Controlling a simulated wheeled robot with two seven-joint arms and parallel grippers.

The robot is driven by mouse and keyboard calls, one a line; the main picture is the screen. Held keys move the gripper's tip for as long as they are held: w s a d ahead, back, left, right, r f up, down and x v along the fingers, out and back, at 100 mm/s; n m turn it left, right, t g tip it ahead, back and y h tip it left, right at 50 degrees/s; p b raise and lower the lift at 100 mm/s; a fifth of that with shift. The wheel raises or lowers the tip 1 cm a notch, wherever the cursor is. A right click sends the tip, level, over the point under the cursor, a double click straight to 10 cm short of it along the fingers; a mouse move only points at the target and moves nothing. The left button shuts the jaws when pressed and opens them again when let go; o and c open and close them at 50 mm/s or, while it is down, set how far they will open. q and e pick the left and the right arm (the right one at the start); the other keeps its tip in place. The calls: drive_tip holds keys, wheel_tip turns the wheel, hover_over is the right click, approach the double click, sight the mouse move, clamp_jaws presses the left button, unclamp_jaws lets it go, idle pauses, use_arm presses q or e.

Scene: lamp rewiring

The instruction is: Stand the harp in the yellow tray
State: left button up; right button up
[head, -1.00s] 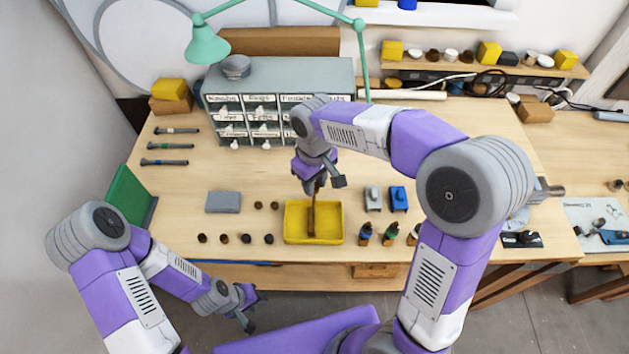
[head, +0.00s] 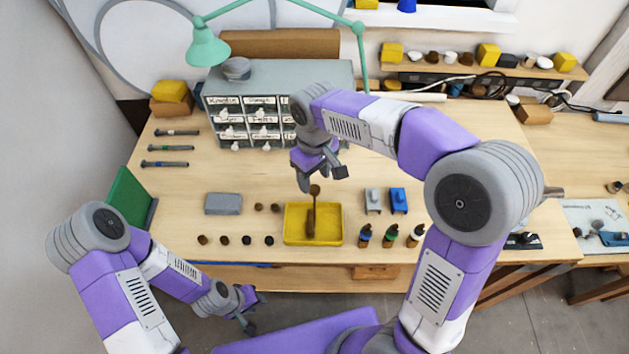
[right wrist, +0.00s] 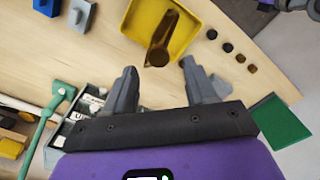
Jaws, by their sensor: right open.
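The harp (head: 311,220), a slim brown piece with a rounded top end, is in the yellow tray (head: 333,236) near the front of the bench. It looks upright, its top rising above the tray's rim. In the right wrist view the harp (right wrist: 162,42) points up toward the camera from inside the tray (right wrist: 190,38). My right gripper (head: 304,186) is open just above and behind the harp's top; in the right wrist view its fingers (right wrist: 157,68) are spread and apart from the harp. My left gripper (head: 256,311) is open and empty, in front of the bench edge.
Several small dark knobs (head: 247,240) lie left of the tray. A grey block (head: 223,203) is further left. Grey and blue blocks (head: 398,200) and small bottles (head: 390,236) stand right of it. A labelled drawer cabinet (head: 330,75) and green lamp (head: 208,45) are behind.

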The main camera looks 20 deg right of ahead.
use_arm(q)
drive_tip(key=shift+r+p, duration=0.45)
drive_tip(key=shift+r, duration=0.05)
use_arm(e)
wheel_tip(320, 180, up, 8)
drive_tip(key=shift+r, duration=0.25)
